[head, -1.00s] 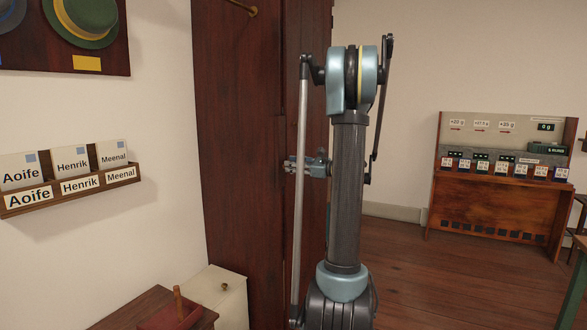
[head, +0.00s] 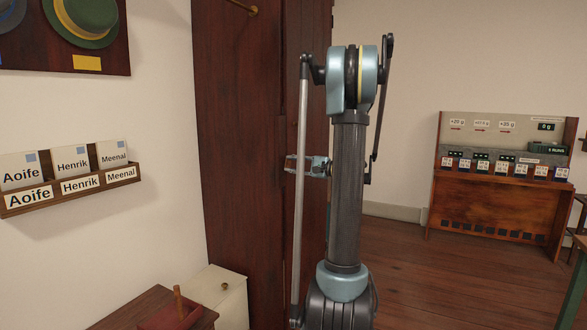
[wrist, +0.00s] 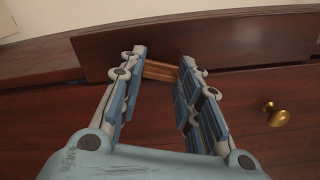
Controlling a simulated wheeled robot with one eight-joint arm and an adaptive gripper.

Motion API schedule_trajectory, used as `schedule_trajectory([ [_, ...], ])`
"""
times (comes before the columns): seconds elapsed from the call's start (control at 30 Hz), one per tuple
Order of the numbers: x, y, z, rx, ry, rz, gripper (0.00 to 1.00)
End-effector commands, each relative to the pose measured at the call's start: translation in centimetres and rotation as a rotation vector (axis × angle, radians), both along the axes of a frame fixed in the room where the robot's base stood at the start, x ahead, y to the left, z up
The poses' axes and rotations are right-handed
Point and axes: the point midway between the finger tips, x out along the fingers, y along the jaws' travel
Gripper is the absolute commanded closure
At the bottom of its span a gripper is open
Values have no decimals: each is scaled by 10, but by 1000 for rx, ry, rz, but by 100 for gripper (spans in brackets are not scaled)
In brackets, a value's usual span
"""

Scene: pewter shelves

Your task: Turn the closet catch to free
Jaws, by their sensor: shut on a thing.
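The closet (head: 237,150) is a tall dark red-brown wooden cupboard left of my arm in the head view. In the wrist view, its catch (wrist: 159,71) is a small lighter-brown wooden block against the dark wood (wrist: 240,90). My gripper (wrist: 164,60) has its blue-padded fingers on either side of the catch and is shut on it. In the head view my gripper (head: 308,165) is at the closet front, partly behind my arm, and the catch is hidden there.
A brass knob (wrist: 277,114) shows right of my gripper in the wrist view. A cream cabinet (head: 228,292) and a small wooden table (head: 140,308) stand at lower left. A card rack (head: 70,192) hangs on the left wall. A wooden desk (head: 490,215) stands at right, with open floor before it.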

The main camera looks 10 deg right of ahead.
Motion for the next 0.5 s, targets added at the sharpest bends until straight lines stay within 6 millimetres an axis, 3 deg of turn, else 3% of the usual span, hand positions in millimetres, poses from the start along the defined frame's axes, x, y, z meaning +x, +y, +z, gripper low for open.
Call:
schedule_trajectory([
  [0.5,-2,1,-4,-192,-255,2,92],
])
